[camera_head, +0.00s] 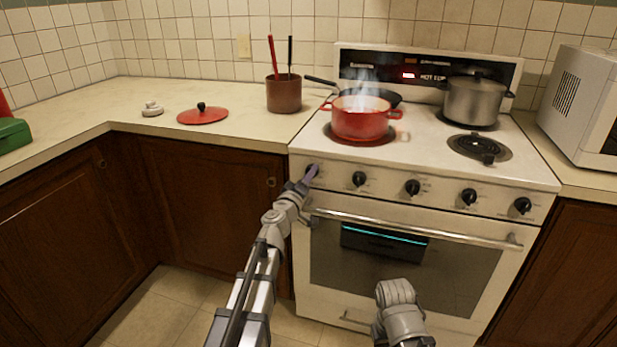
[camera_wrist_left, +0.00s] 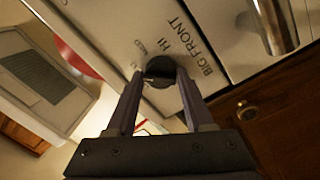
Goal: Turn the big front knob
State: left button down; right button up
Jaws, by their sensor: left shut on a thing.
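The big front knob (camera_wrist_left: 158,68) is a dark round knob on the stove's white front panel, with BIG FRONT and HI printed beside it. In the head view it is the leftmost knob, mostly hidden by my left gripper (camera_head: 309,175). In the left wrist view my left gripper (camera_wrist_left: 160,82) has one finger on each side of the knob and is shut on it. Part of my right arm shows low in the head view, but its gripper is out of view.
A steaming red pot (camera_head: 360,122) stands on the front left burner. A pan (camera_head: 380,94) and a steel pot (camera_head: 474,103) are behind. Several other knobs line the panel above the oven handle (camera_head: 410,231). A red lid (camera_head: 203,115) lies on the left counter.

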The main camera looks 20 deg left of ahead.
pick_arm(q)
jog(key=shift+a, duration=0.1)
jog(key=shift+c, duration=1.6)
grip_release()
jog(key=s, duration=0.7)
jog(key=shift+s+a+f, duration=0.25)
jog(key=shift+s+a, duration=0.1)
jog(key=shift+s, duration=0.05)
jog(key=shift+d, duration=0.1)
